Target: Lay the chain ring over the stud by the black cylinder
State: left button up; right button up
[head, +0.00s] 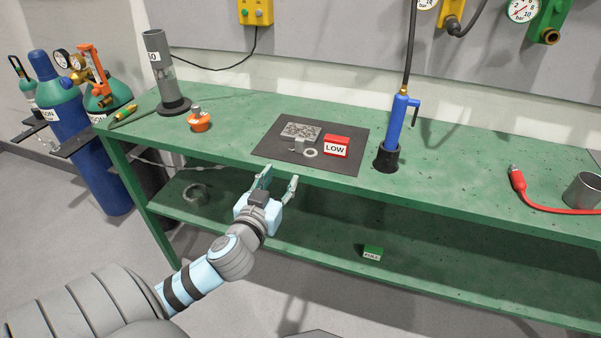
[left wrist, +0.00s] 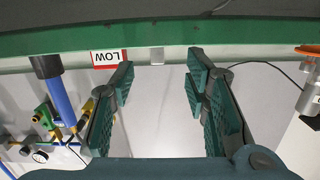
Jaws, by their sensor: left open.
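My left gripper (head: 280,180) is open and empty in front of the bench's front edge, below the dark mat. Its spread fingers also show in the left wrist view (left wrist: 160,78), with nothing between them. A dark, upright shape (head: 157,150) stands behind the bench's left leg, partly hidden; I cannot tell whether it is the black cylinder. A thin pale strand (head: 180,165) runs under the benchtop from there; I cannot tell whether it is the chain. I cannot make out a chain end ring or a stud. My right gripper is not in view.
The green bench (head: 460,180) carries a dark mat (head: 270,148) with a red LOW block (head: 336,146) and a pale flat ring (head: 310,153). A blue tool (head: 399,125) stands to its right. A blue gas cylinder (head: 65,105) stands left. The lower shelf is mostly clear.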

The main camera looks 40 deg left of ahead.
aim_at(299, 144)
pick_arm(q)
jog(key=shift+t, duration=0.3)
jog(key=x, duration=0.4)
jog(key=r+b+x, duration=0.1)
jog(key=x, duration=0.4)
jog(key=r+x, duration=0.1)
jog(key=x, duration=0.4)
jog(key=shift+d+b, duration=0.2)
jog(key=shift+b, duration=0.15)
jog(key=shift+s+r, duration=0.1)
jog(key=shift+r, duration=0.05)
grip_shut()
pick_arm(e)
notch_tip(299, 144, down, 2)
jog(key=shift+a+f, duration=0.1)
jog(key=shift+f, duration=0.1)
